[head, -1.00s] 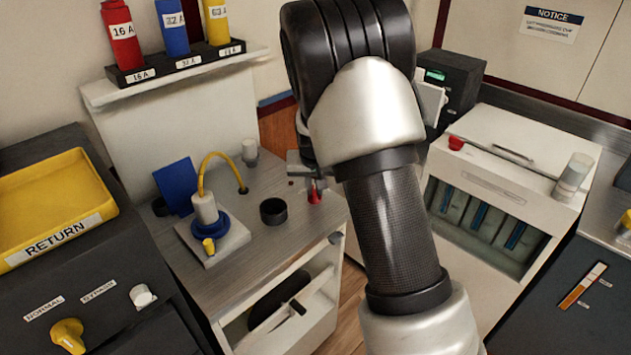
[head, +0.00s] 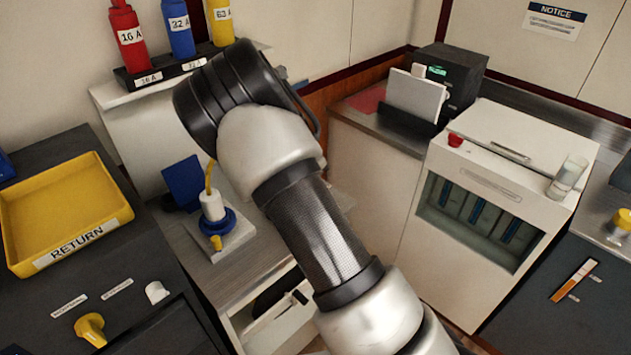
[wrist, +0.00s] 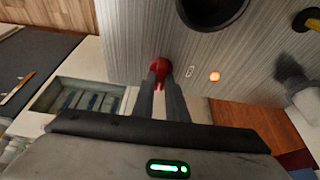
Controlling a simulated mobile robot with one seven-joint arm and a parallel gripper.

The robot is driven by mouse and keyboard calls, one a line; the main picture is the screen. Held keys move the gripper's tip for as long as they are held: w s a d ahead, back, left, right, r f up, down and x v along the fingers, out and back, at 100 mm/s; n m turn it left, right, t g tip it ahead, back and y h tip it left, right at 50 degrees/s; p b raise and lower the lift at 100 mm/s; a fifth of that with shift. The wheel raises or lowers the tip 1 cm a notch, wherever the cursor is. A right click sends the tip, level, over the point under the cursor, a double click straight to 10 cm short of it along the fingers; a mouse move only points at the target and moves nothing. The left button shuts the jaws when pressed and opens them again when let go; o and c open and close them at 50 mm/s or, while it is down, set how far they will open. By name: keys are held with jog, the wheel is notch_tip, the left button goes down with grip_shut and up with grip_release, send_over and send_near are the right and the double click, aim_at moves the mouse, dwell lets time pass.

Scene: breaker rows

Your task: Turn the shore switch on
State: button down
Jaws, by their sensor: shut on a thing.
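The red switch (wrist: 160,66) stands on the grey brushed counter top (wrist: 120,40) in the wrist view. I take it to be the shore switch, but its label is too small to read. My gripper (wrist: 160,80) is shut on its red handle, one finger on each side. A small orange light (wrist: 214,76) glows on the counter to the right of the switch, with a small label between them. In the head view my arm hides the switch and my gripper.
A black round opening or cup (wrist: 212,8) is near the switch. A white plug with a blue collar (head: 213,215) stands on the counter in the head view. A yellow RETURN tray (head: 60,215) is at left, a white cabinet (head: 520,150) at right.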

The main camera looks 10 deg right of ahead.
jog(key=shift+m, duration=0.3)
jog(key=c, duration=1.8)
grip_release()
jog(key=shift+o, duration=0.2)
jog(key=shift+a+r, duration=0.1)
jog(key=p+v, duration=0.1)
jog(key=v, duration=1.6)
jog(key=shift+r, duration=0.15)
